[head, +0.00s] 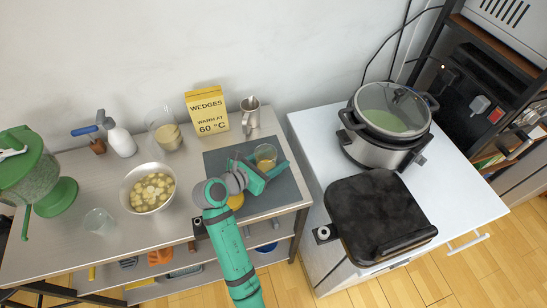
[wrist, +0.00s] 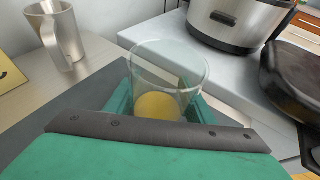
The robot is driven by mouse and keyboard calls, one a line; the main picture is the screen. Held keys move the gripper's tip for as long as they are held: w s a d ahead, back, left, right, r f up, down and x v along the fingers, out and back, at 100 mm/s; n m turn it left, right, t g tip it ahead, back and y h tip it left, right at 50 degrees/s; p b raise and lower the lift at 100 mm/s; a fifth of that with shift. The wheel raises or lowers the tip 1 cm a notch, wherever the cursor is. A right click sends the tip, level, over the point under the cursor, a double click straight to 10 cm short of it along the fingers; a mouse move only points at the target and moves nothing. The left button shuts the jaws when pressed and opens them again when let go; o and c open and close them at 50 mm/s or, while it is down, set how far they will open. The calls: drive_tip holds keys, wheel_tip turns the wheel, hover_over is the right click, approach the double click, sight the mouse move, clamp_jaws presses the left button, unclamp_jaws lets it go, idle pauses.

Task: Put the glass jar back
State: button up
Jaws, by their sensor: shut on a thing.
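A clear glass jar (head: 265,153) with yellow contents at its bottom is at the right part of the dark grey mat (head: 290,200). It stands roughly upright. My gripper (head: 266,168) reaches it from the front left and is shut on it. In the wrist view the jar (wrist: 170,65) sits between the two green fingers of my gripper (wrist: 160,98), its open rim above them. Its base is hidden, so I cannot tell whether it touches the mat.
A metal pitcher (head: 250,115), a yellow wedges box (head: 207,110), a glass pitcher (head: 164,128) and a bowl of food pieces (head: 148,188) stand on the steel table. A small glass (head: 98,221) is front left. A lidded cooker (head: 385,125) and black griddle (head: 380,215) occupy the white cabinet.

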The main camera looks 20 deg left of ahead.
drive_tip(key=shift+f, duration=0.35)
idle(0.6)
drive_tip(key=o, duration=1.4)
drive_tip(key=shift+c, duration=0.2)
drive_tip(key=v, duration=1.1)
drive_tip(key=shift+f, duration=0.1)
drive_tip(key=shift+w, duration=0.1)
